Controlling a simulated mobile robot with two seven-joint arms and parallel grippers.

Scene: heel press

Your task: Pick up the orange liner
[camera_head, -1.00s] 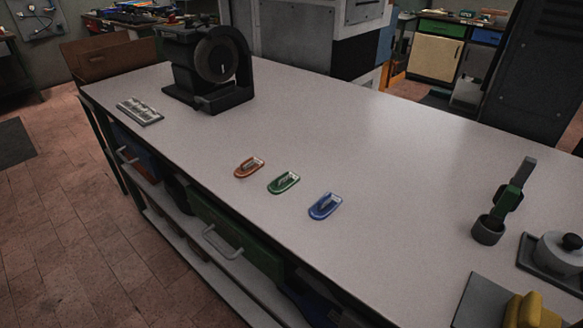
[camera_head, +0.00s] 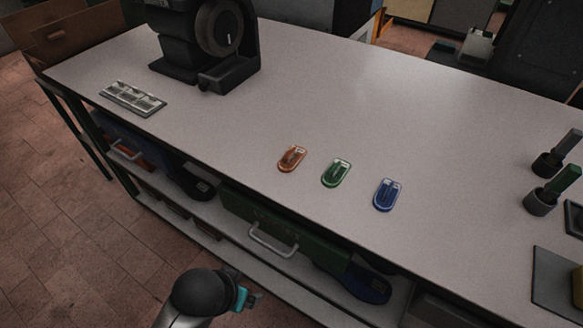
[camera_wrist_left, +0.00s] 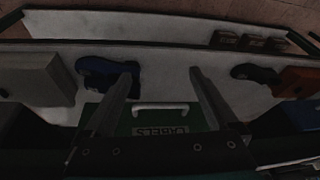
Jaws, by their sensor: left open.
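The orange liner (camera_head: 292,158) lies flat on the light bench top (camera_head: 330,90) near its front edge. It is leftmost in a row with a green liner (camera_head: 336,173) and a blue liner (camera_head: 387,194). My left gripper (camera_head: 246,299) is low in the head view, in front of the bench and apart from the liners. In the left wrist view its two fingers (camera_wrist_left: 162,74) are spread with nothing between them. The liners are not seen in that view. My right gripper is not in view.
A black press (camera_head: 205,45) stands at the back left, with a slotted tray (camera_head: 133,98) to its left. Dark cups with tools (camera_head: 541,202) stand at the right. Below the top are a green drawer (camera_head: 275,228) and a shelf holding shoes. Bench around the liners is clear.

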